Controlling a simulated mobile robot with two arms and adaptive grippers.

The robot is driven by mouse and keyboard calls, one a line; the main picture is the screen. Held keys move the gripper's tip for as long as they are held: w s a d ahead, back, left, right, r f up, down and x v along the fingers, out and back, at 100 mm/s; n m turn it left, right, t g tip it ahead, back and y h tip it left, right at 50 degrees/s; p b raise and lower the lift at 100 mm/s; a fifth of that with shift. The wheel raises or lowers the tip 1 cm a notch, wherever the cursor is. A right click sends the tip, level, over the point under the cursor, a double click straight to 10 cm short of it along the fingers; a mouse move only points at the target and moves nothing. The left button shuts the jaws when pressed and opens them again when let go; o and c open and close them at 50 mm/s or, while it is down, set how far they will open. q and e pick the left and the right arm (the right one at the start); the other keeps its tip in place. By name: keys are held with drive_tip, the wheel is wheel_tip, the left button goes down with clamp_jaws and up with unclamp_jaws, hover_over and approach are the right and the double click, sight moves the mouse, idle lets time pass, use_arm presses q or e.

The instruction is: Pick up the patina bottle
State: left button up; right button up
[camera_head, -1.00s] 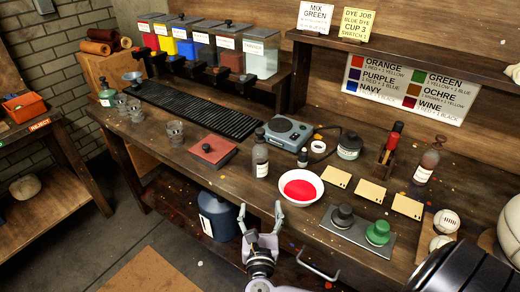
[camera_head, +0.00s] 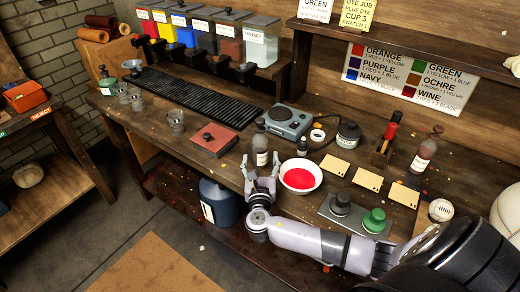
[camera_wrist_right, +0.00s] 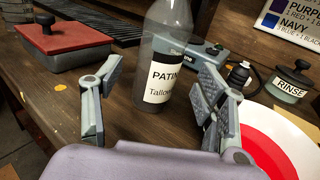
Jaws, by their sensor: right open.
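The patina bottle (camera_head: 261,146) is a clear grey bottle with a white label, upright on the workbench (camera_head: 225,172) to the left of the white bowl of red dye. In the right wrist view the patina bottle (camera_wrist_right: 163,62) stands just beyond and between the fingers, its label reading "PATIN" and "Tallow"; its top is cut off. My right gripper (camera_head: 261,168) is open and empty, at the bench's front edge, its fingers pointing at the bottle. The right gripper (camera_wrist_right: 160,105) shows both fingers spread in the wrist view. My left gripper is not in view.
The bowl of red dye (camera_head: 300,177) is close by the right finger. A rinse jar (camera_head: 347,135) and another labelled bottle (camera_head: 425,152) stand farther right.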

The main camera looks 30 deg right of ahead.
sight(260, 156)
drive_tip(key=x, duration=0.4)
drive_tip(key=shift+r+p, duration=0.15)
drive_tip(key=shift+p, duration=0.2)
drive_tip(key=shift+w+d, duration=0.1)
drive_tip(key=shift+w, duration=0.2)
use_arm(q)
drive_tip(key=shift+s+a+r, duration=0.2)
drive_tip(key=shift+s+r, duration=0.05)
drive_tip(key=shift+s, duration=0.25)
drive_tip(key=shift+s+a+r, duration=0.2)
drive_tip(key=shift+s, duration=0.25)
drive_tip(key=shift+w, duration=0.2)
use_arm(e)
drive_tip(key=c, duration=1.3)
drive_tip(key=shift+c, duration=0.2)
